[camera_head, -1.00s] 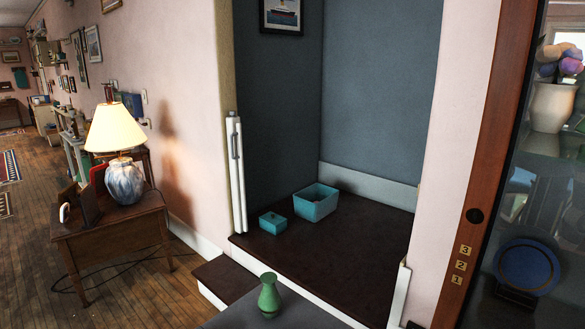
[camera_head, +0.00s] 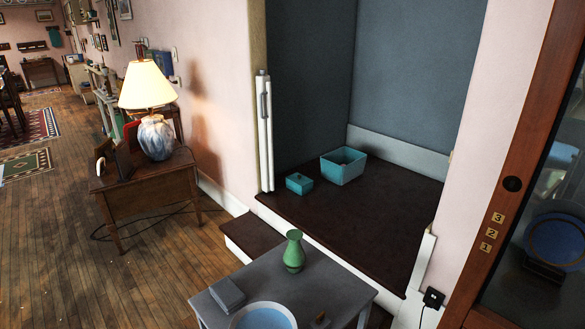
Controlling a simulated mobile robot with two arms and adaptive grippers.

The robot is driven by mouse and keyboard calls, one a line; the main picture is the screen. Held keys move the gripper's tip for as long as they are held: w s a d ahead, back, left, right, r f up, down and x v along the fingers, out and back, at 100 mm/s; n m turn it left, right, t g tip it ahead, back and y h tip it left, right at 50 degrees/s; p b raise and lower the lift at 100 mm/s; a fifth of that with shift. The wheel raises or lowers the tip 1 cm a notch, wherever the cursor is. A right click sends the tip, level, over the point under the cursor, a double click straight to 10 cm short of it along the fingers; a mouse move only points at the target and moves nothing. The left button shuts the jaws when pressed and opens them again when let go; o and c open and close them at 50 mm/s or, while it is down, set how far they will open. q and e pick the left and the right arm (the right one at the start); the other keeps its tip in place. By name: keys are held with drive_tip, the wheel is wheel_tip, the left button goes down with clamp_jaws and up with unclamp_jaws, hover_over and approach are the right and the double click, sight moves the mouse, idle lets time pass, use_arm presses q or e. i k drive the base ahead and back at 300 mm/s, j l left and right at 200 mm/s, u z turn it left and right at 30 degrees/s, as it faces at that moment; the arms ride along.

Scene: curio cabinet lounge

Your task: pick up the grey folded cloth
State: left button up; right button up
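A grey, flat, block-shaped thing (camera_head: 227,294) lies on the left part of the small grey table (camera_head: 335,287) near the bottom of the head view. It looks like the grey folded cloth, but I cannot make out its folds. It lies beside a round dish (camera_head: 263,317) with a white rim and pale blue inside, cut off by the lower edge. A green vase (camera_head: 294,252) stands upright at the table's back edge. Neither of my grippers is in view.
Behind the table is a dark raised alcove floor (camera_head: 370,222) with an open teal box (camera_head: 343,166) and a small lidded teal box (camera_head: 299,184). A small dark object (camera_head: 320,321) is by the dish. A wooden side table (camera_head: 150,195) bears a lamp. Wood floor is clear at left.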

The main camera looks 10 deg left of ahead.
sight(227, 294)
drive_tip(key=j+z, duration=0.2)
drive_tip(key=z, duration=0.45)
drive_tip(key=j+z, duration=0.4)
drive_tip(key=j, duration=0.7)
drive_tip(key=j+z, duration=0.4)
drive_tip(key=j, duration=0.7)
